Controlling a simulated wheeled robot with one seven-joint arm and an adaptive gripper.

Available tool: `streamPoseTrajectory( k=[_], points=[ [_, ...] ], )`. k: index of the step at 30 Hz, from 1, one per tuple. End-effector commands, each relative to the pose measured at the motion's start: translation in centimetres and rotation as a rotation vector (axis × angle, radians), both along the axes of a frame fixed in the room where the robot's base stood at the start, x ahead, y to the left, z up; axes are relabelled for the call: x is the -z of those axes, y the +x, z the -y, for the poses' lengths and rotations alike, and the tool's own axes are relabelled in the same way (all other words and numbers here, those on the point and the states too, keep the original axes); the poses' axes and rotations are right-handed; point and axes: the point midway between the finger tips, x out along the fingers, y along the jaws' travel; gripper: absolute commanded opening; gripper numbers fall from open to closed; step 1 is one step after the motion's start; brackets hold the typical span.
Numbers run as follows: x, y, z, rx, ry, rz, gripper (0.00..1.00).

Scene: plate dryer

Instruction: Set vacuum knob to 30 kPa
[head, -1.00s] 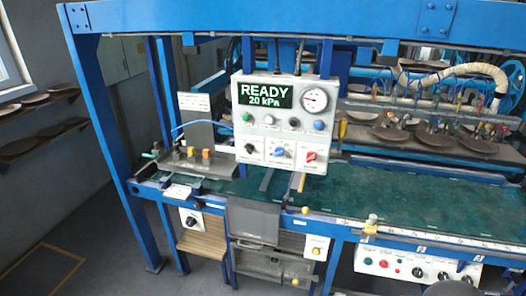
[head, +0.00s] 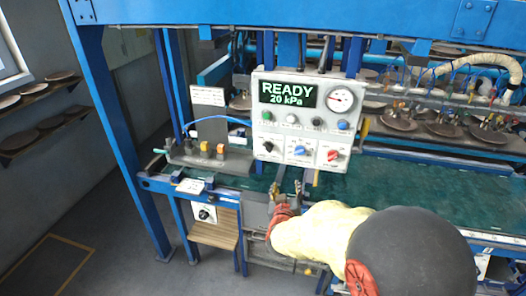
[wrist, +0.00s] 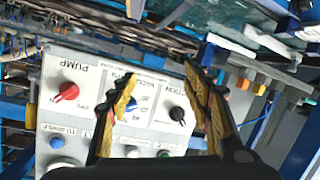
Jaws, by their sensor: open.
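The white control panel (head: 275,132) has a screen (head: 288,94) reading READY and 20 kPa. The blue vacuum knob (head: 299,150) is the middle one of its lower row. In the wrist view, where the panel looks turned over, the blue knob (wrist: 131,105) is partly hidden behind the left finger. My gripper (head: 287,188) is open and empty, below the panel's lower edge in the head view. In the wrist view my gripper (wrist: 161,72) has its fingers spread across the panel's middle. No contact with the knob shows.
A black knob (head: 268,146) and a red pump knob (head: 333,155) flank the vacuum knob. Coloured buttons and a round gauge (head: 340,98) sit above. A ledge with orange blocks (head: 220,149) stands left. The green work surface (head: 400,185) lies below right.

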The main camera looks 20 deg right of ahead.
Motion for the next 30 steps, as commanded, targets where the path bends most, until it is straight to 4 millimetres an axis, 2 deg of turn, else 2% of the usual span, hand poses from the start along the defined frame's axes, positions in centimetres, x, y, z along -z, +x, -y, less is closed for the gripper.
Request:
streamPoseTrajectory(
  k=[1,3,8,14,24,30],
  points=[
    [-2.1,0.2,1.1,0.032,-0.057,0.052,0.5],
    [-4.6,0.2,2.4,0.073,-0.138,0.106,0.5],
    [-7.5,-0.5,3.7,0.118,-0.265,0.154,0.5],
    [-7.6,0.7,4.6,0.118,-0.291,0.146,0.5],
    [-7.5,4.9,7.3,0.116,-0.288,0.145,0.5],
    [-7.6,5.9,8.0,0.115,-0.288,0.145,0.5]
  ],
)
